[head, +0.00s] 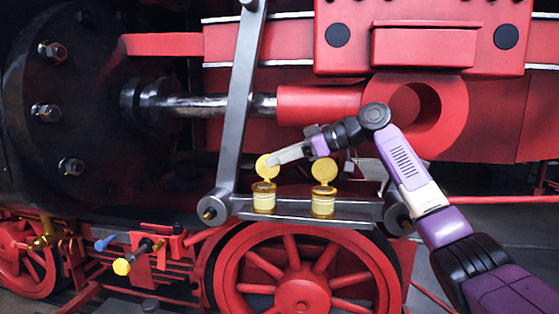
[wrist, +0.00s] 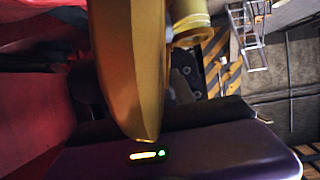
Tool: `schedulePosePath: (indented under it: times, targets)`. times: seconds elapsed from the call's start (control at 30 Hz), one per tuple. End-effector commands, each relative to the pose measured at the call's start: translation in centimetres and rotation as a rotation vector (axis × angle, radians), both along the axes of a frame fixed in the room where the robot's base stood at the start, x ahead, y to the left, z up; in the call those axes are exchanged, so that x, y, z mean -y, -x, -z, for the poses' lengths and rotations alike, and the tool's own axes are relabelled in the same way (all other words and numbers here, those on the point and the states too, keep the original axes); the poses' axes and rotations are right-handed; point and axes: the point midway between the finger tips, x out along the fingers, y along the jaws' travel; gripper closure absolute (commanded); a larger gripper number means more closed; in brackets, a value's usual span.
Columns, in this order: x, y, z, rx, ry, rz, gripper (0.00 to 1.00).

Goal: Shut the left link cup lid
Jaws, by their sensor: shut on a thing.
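Two brass oil cups stand on the grey link bar (head: 290,206). The left link cup (head: 264,198) has its round yellow lid (head: 266,167) raised, standing up above the rim. The right cup (head: 323,201) also has its lid (head: 323,166) raised. My gripper (head: 276,158) reaches in from the right and is shut on the left lid at its right edge. In the wrist view the lid (wrist: 128,65) is large and close, covering the middle and hiding the fingertips. A brass cup (wrist: 190,25) shows behind it; I cannot tell which one.
The slanted grey rod (head: 241,100) rises just left of the left cup. The red cylinder (head: 320,103) lies behind and above my gripper, and the red wheel (head: 300,280) is below the bar. The right lid stands close below my wrist.

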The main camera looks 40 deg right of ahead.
Motion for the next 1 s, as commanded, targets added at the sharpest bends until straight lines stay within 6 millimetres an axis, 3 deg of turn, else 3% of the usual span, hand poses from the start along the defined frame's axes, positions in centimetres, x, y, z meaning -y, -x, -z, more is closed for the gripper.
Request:
schedulePosePath:
  times: [1.0]
  targets:
    - [-1.5, 1.3, -0.3, 0.241, 0.302, 0.008, 1.00]
